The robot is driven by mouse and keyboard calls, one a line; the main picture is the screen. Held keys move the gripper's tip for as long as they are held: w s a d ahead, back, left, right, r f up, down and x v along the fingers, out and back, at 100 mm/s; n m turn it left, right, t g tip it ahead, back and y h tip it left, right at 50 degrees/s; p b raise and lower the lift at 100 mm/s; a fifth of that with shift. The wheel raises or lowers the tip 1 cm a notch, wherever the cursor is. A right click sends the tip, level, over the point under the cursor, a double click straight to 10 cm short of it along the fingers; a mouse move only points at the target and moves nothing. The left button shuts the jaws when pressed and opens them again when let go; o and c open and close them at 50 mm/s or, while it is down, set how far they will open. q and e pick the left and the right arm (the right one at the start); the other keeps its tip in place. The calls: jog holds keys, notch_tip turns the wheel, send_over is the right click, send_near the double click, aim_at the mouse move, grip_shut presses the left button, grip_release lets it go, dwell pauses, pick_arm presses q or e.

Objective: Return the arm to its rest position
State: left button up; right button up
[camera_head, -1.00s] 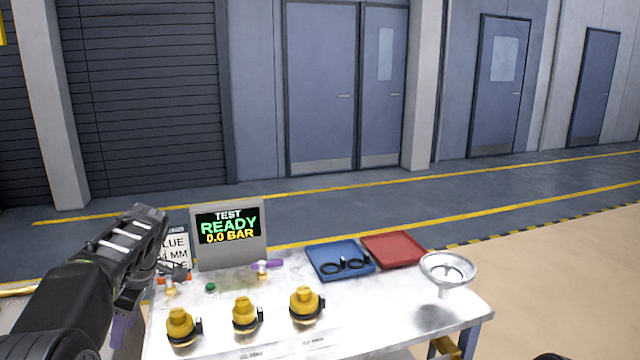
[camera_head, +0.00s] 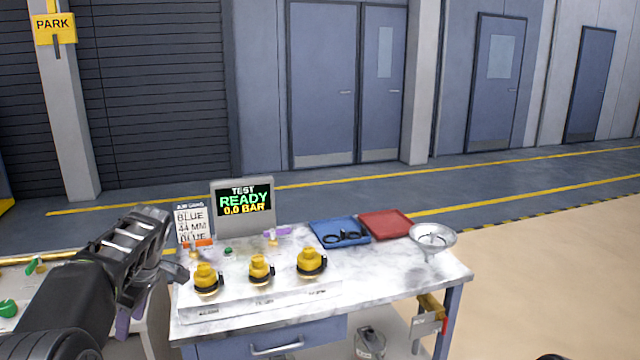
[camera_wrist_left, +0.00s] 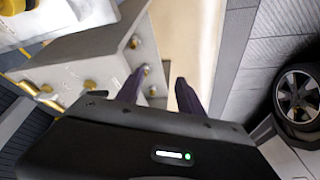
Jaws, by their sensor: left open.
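My left arm comes in from the left in the head view. Its black gripper (camera_head: 140,298) hangs beside the left end of the white workbench (camera_head: 400,290), with its purple fingers partly hidden by the hand. In the left wrist view the two dark purple fingers (camera_wrist_left: 158,92) stand apart with nothing between them. A grey metal face with brass fittings (camera_wrist_left: 95,80) shows close to the left finger. My right gripper is not in view.
The bench carries a test screen (camera_head: 243,206), several yellow caps (camera_head: 260,267), a blue tray (camera_head: 325,243), a red tray (camera_head: 385,224) and a funnel (camera_head: 433,236). A cabinet with green knobs (camera_head: 8,308) stands at left. Open floor lies to the right.

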pick_arm(q)
jog(key=w+d+f+m+t+h, duration=0.3)
jog(key=w+d+f+m, duration=0.3)
jog(key=d+f+m, duration=0.4)
jog(key=s+d+f+m+t+h, duration=0.1)
jog(key=s+d+f+m, duration=0.1)
jog(key=d+f, duration=0.45)
jog(key=s+d+f+m+h, duration=0.1)
jog(key=s+d+f, duration=0.2)
jog(key=f, duration=0.6)
jog(key=s+d+f+m+g+h, duration=0.1)
jog(key=s+d+f, duration=0.35)
jog(key=s, duration=0.25)
jog(key=s+d+f+m+h, duration=0.1)
jog(key=s+d+f+m, duration=0.1)
jog(key=s+d+f, duration=0.35)
jog(key=s+d+f+g+h, duration=0.1)
jog(key=s+f, duration=0.1)
jog(key=s, duration=0.8)
jog(key=s+d+f+g, duration=0.2)
jog(key=s+f, duration=0.1)
jog(key=s, duration=0.7)
jog(key=shift+d+n+h, duration=0.25)
jog(key=shift+n+h, duration=0.15)
